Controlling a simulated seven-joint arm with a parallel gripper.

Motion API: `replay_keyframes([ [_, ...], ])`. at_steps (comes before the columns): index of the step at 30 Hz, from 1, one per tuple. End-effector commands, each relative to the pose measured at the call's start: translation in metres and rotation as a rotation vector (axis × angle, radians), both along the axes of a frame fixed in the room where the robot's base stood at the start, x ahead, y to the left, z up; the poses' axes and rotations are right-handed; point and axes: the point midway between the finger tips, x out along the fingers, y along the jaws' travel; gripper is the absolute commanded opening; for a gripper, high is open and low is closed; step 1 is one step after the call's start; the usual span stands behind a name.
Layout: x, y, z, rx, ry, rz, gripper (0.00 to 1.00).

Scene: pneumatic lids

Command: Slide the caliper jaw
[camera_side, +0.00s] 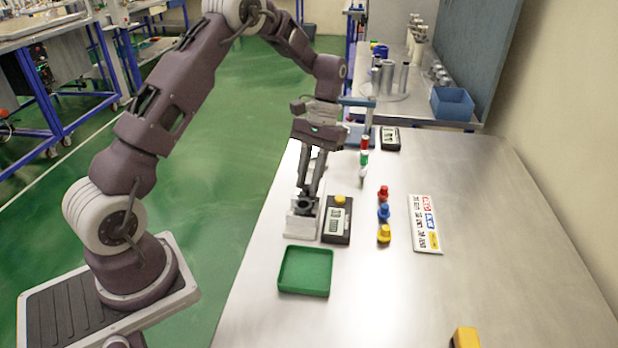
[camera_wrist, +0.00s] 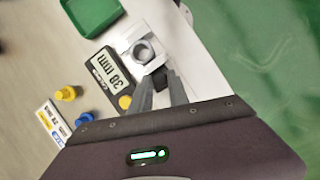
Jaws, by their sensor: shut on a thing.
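The caliper fixture (camera_side: 301,224) is a pale block at the left edge of the table, also in the wrist view (camera_wrist: 128,34). A grey metal nut (camera_wrist: 144,51) sits on it. My gripper (camera_side: 308,194) points down at the fixture, and its fingers (camera_wrist: 161,74) are shut on the caliper jaw right beside the nut. The fingers hide most of the jaw. Whether the jaw touches the nut I cannot tell. The black readout (camera_side: 337,221) stands beside the fixture; in the wrist view it seems to show 38 mm.
A green tray (camera_side: 305,271) lies in front of the fixture. Red (camera_side: 383,192), blue (camera_side: 383,212) and yellow (camera_side: 384,234) knobs stand to the right, then a printed label board (camera_side: 425,224). A signal light (camera_side: 364,158) and another readout (camera_side: 389,138) stand behind.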

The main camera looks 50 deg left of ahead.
Motion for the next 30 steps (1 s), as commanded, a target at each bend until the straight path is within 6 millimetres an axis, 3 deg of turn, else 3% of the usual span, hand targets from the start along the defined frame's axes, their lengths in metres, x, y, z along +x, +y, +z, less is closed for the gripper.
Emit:
replay_keyframes([
  [4, 0.002, 0.001, 0.001, -0.001, -0.003, 0.001, 0.00],
  [10, 0.020, 0.019, 0.001, -0.001, -0.003, 0.002, 0.00],
  [19, 0.024, 0.023, 0.001, 0.003, -0.009, 0.001, 0.00],
  [20, 0.025, 0.024, 0.001, 0.004, -0.010, 0.002, 0.23],
  [23, 0.024, 0.023, 0.001, 0.003, -0.009, 0.001, 0.42],
  [30, 0.023, 0.022, 0.001, 0.001, -0.004, 0.001, 0.42],
])
